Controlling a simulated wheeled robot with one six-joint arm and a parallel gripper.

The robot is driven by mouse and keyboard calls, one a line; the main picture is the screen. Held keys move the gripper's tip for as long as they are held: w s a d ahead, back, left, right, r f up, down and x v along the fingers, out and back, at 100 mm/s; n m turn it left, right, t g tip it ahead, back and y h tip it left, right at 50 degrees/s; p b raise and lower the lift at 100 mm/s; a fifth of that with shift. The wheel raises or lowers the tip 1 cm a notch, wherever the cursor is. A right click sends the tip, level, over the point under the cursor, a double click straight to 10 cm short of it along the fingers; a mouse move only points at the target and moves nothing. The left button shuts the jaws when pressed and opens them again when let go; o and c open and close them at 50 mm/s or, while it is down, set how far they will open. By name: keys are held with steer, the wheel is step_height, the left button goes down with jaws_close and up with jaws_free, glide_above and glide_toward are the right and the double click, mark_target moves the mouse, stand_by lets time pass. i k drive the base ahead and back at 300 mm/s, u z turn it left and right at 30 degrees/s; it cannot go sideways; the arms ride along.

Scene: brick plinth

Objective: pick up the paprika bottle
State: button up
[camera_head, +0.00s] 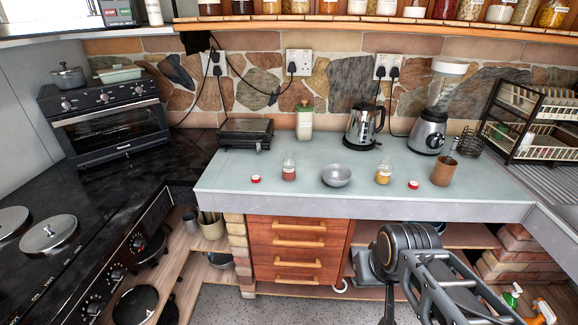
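A small clear bottle with reddish-brown contents (289,172), which looks like the paprika bottle, stands upright and uncapped on the pale worktop (330,205), left of a grey bowl (336,176). Its label is too small to read. A similar bottle with yellow contents (384,175) stands right of the bowl. My arm reaches in from the lower right, below and in front of the worktop edge. I cannot make out my gripper's fingers; no part of my arm touches the bottle.
A red cap (255,179) lies left of the reddish bottle, another (413,184) right of the yellow one. A brown cup (443,172) stands further right. A press grill (246,133), lidded jar (305,121), kettle (363,127) and blender (430,130) line the back. The worktop's front strip is clear.

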mark_target(288, 164)
steer(key=u, duration=0.3)
steer(key=i, duration=1.3)
steer(key=u, duration=2)
